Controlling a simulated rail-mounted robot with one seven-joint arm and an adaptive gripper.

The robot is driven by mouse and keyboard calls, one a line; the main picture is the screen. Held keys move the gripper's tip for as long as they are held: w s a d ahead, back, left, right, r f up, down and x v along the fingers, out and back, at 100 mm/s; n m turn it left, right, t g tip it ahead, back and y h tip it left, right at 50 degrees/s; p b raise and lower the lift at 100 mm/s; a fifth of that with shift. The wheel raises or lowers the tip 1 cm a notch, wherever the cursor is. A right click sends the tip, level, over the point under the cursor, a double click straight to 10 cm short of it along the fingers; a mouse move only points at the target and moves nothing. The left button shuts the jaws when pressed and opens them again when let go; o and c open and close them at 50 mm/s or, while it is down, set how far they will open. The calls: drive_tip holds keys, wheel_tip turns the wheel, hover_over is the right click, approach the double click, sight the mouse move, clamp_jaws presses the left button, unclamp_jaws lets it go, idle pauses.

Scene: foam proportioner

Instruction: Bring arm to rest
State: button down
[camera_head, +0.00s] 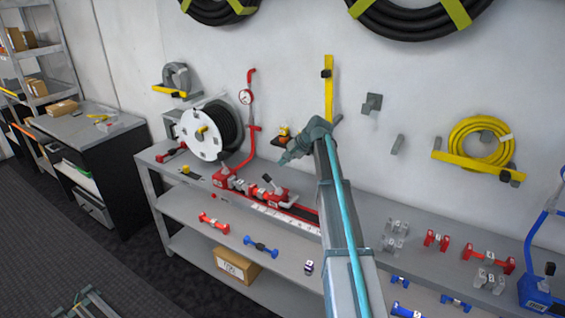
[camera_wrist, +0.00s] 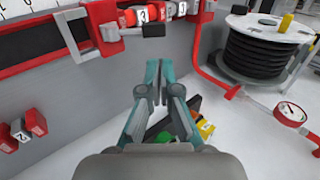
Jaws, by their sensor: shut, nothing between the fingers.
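My arm reaches out over the workbench in the head view, and my gripper (camera_head: 284,160) is at its far end, above the back of the bench near the wall. In the wrist view my gripper (camera_wrist: 152,80) has its two teal fingers close together, shut with nothing held. It hangs free, apart from the red valve assembly (camera_head: 249,188) on the bench. That assembly also shows along the top of the wrist view (camera_wrist: 140,17). My arm hides part of the bench behind it.
A hose reel (camera_head: 203,131) and a red pipe with a pressure gauge (camera_head: 245,97) stand left of my gripper. A yellow bracket (camera_head: 328,90) is on the wall behind. Red, blue and grey fittings lie on the bench right of my arm. A blue stand (camera_head: 540,285) is at far right.

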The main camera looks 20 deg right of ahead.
drive_tip(key=shift+f, duration=0.15)
drive_tip(key=s+a+f+n+g+h, duration=0.15)
drive_tip(key=s+a+f, duration=0.25)
drive_tip(key=s+f, duration=0.4)
drive_tip(key=s+a+f+n+g, duration=0.15)
drive_tip(key=s+a+f, duration=0.25)
drive_tip(key=s+f, duration=0.45)
drive_tip(key=s+a+f+n+g+h, duration=0.1)
drive_tip(key=s+a+f+n, duration=0.25)
drive_tip(key=s+f, duration=0.45)
drive_tip(key=s+f+n+g+h+b, duration=0.1)
drive_tip(key=s+f+g, duration=0.2)
drive_tip(key=s+f, duration=0.6)
drive_tip(key=s+a+f+n+g+b, duration=0.1)
drive_tip(key=s+f, duration=0.9)
drive_tip(key=s, duration=1)
drive_tip(key=s+a+f+n+g+h+b, duration=0.1)
drive_tip(key=s+f+g, duration=0.3)
drive_tip(key=s+f, duration=0.6)
drive_tip(key=s, duration=0.5)
drive_tip(key=shift+s+f+g+h, duration=0.15)
drive_tip(key=shift+s+g+h, duration=0.1)
drive_tip(key=shift+g+h, duration=0.1)
drive_tip(key=shift+d, duration=0.1)
